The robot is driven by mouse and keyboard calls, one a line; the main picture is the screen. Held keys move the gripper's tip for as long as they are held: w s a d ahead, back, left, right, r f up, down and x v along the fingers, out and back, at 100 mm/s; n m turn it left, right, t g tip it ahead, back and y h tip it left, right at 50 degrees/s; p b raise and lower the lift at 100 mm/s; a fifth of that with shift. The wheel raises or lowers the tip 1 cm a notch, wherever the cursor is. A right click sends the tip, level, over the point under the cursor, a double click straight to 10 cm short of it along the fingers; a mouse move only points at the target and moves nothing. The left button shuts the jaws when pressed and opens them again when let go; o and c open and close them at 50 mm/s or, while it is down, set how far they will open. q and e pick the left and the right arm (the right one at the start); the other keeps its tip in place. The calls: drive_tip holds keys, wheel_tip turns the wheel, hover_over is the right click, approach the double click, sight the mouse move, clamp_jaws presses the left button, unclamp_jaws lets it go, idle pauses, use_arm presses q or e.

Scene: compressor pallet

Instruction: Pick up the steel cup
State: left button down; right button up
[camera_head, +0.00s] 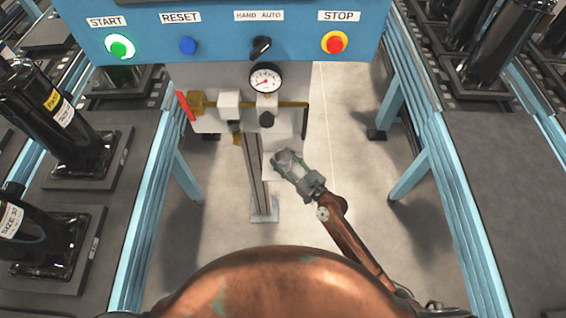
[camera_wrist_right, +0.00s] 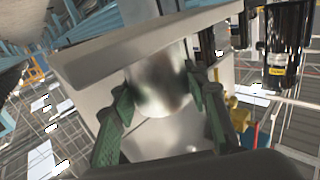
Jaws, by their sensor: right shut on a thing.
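The steel cup (camera_wrist_right: 160,95) is a shiny rounded metal vessel between the green-padded fingers of my right gripper (camera_wrist_right: 160,115) in the right wrist view. The fingers are shut on its sides. In the head view my right gripper (camera_head: 284,163) is in front of the post below the control panel, with the cup hardly distinguishable there. In the wrist view a pale flat plate lies right behind the cup; I cannot tell whether they touch. My left gripper is not in view.
A blue control panel (camera_head: 220,38) with buttons spans the top. Below it are a pressure gauge (camera_head: 265,78), brass pipework and a red-handled valve (camera_head: 186,106). Blue-framed conveyors with black cylinders (camera_head: 60,120) run along both sides.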

drive_tip(key=c, duration=0.5)
drive_tip(key=shift+o, duration=0.2)
drive_tip(key=shift+r, duration=0.15)
